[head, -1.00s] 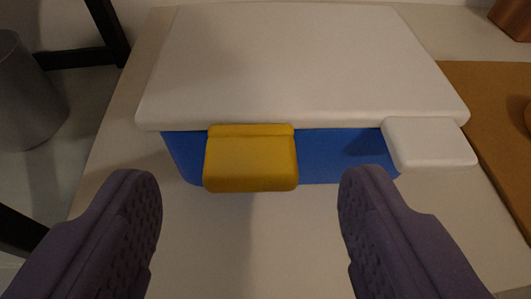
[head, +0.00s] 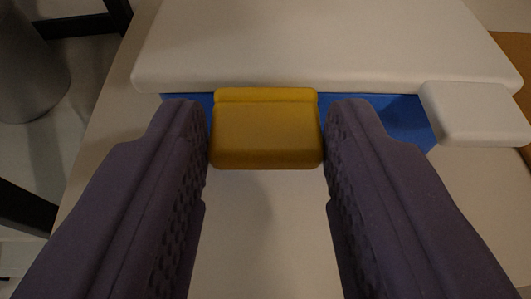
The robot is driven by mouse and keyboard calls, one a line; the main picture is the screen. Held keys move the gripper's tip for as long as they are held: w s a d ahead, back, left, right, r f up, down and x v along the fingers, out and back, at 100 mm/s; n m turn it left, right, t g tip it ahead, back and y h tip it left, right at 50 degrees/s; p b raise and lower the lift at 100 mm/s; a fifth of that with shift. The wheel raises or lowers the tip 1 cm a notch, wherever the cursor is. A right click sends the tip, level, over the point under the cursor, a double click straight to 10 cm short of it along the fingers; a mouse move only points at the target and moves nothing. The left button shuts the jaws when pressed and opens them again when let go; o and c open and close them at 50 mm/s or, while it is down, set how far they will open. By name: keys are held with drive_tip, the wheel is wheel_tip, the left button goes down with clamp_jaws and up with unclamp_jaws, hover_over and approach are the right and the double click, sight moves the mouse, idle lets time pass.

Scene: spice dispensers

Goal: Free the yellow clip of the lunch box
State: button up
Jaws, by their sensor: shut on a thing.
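The lunch box has a white lid (head: 320,45) and a blue body (head: 385,112), part of it hidden behind my gripper. The yellow clip (head: 266,132) is on its front side, hanging down from just under the lid's edge. A white clip (head: 474,112) is at the right end of the front. My gripper (head: 266,140) is shut on the yellow clip, with one purple finger against its left side and one against its right side.
The lunch box stands on a pale table (head: 265,235), bare in front of it. A grey bin (head: 28,70) stands at the far left beyond the table's edge. A brown board (head: 515,50) lies to the right.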

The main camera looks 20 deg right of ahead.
sight(265, 140)
drive_tip(key=b, duration=0.1)
drive_tip(key=f+t+b, duration=0.1)
drive_tip(key=shift+s+a+f+b, duration=0.1)
drive_tip(key=shift+s+a+b, duration=0.05)
drive_tip(key=shift+s+b, duration=0.15)
drive_tip(key=shift+s+a+f+t+h+b, duration=0.15)
drive_tip(key=shift+s+f+t+h+b, duration=0.2)
drive_tip(key=shift+t+b, duration=0.45)
drive_tip(key=shift+s+a+f+t+h, duration=0.1)
drive_tip(key=shift+s+f+t+h, duration=0.1)
drive_tip(key=shift+t+h, duration=0.3)
drive_tip(key=shift+s+a+f+t+h, duration=0.1)
drive_tip(key=shift+s+f+t+h, duration=0.15)
drive_tip(key=shift+t, duration=0.45)
drive_tip(key=shift+s+f+t+h, duration=0.1)
drive_tip(key=shift+f+t, duration=0.25)
drive_tip(key=shift+t, duration=0.35)
drive_tip(key=o, duration=1.1)
drive_tip(key=shift+c, duration=0.2)
drive_tip(key=shift+f, duration=0.15)
